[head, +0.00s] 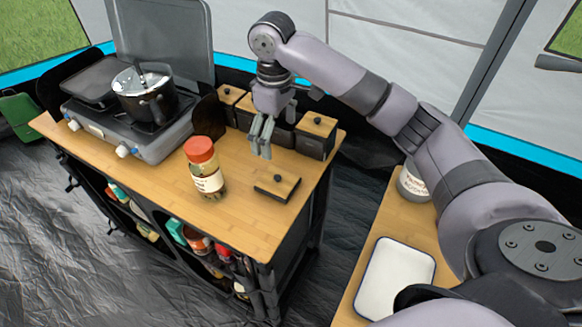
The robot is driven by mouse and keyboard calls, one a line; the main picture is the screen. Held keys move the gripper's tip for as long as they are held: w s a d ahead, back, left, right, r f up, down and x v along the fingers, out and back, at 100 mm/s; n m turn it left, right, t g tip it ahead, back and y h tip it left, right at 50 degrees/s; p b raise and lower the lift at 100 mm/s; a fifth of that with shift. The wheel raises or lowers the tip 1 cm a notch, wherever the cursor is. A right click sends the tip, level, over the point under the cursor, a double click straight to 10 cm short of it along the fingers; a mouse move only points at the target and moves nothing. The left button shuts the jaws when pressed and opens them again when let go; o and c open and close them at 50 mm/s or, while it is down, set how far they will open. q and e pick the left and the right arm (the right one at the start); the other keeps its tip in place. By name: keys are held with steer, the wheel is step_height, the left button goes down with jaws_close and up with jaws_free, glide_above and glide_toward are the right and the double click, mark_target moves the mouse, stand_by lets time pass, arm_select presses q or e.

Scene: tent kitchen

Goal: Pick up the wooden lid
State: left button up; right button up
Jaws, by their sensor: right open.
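A wooden lid (284,186) with a small dark knob lies flat on the wooden counter top, near its right end. My right gripper (261,150) hangs with its fingers pointing down, above and slightly left of the lid in the picture, apart from it. It is open and holds nothing. Dark canisters with wooden lids stand in a row behind it; the right one (316,136) has its lid on. The canister directly behind the gripper is partly hidden by it. My left gripper is out of view.
A jar with a red cap (203,167) stands on the counter left of the lid. A camping stove (130,132) with a pot (146,96) is at the left.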

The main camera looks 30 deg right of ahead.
steer(key=p, duration=0.2)
glide_above(277, 177)
steer(key=f, duration=0.8)
steer(key=shift+s+f, duration=0.3)
steer(key=shift+s, duration=0.1)
step_height(277, 177, down, 2)
steer(key=shift+a+f, duration=0.1)
steer(key=shift+f, duration=0.3)
steer(key=f, duration=0.1)
steer(key=f+p, duration=0.1)
steer(key=f, duration=0.2)
steer(key=shift+w+f, duration=0.35)
steer(key=shift+f, duration=0.05)
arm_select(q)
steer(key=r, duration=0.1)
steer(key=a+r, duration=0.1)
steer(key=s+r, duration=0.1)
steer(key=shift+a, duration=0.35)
arm_select(e)
steer(key=shift+c, duration=0.4)
